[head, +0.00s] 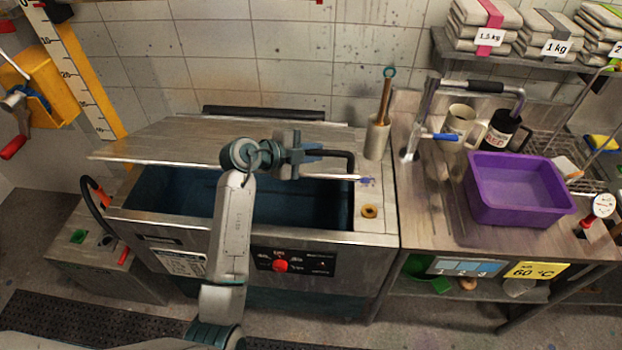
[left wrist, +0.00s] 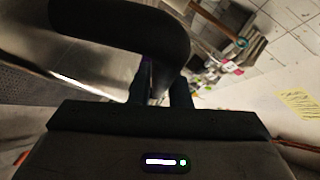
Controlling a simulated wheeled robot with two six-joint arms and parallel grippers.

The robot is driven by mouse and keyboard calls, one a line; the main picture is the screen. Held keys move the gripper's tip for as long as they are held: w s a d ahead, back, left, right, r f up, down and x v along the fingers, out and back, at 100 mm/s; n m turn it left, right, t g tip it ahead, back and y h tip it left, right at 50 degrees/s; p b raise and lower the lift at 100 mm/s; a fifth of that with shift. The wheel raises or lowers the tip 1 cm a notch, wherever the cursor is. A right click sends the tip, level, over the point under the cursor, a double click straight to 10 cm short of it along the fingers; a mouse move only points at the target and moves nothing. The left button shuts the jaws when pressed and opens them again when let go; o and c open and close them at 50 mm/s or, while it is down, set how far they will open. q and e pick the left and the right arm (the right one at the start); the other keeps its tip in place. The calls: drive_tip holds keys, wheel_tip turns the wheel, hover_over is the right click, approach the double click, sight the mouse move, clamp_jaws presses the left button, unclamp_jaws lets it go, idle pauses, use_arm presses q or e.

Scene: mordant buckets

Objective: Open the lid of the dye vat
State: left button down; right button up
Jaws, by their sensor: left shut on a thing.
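The dye vat (head: 378,215) is a steel tank at the centre left in the head view, with dark blue inside. Its steel lid (head: 150,140) is raised and tilted, its front edge above the vat's rim, so the opening shows beneath. My left gripper (head: 312,155) is at the lid's front edge, shut on the black lid handle (head: 342,153). The handle also shows large and close in the left wrist view (left wrist: 125,25), with the fingers (left wrist: 163,85) at it. My arm hides part of the opening and lid. My right gripper is not in view.
A beige holder (head: 377,138) with a wooden-handled tool stands at the vat's right rear. Right of the vat, a counter holds a purple basin (head: 520,190) and mugs. A red knob (head: 280,266) is on the vat's front.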

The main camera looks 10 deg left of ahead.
use_arm(q)
drive_tip(key=w+r+n+g, duration=0.1)
drive_tip(key=w+r, duration=0.4)
drive_tip(key=r, duration=0.2)
drive_tip(key=shift+g, duration=0.3)
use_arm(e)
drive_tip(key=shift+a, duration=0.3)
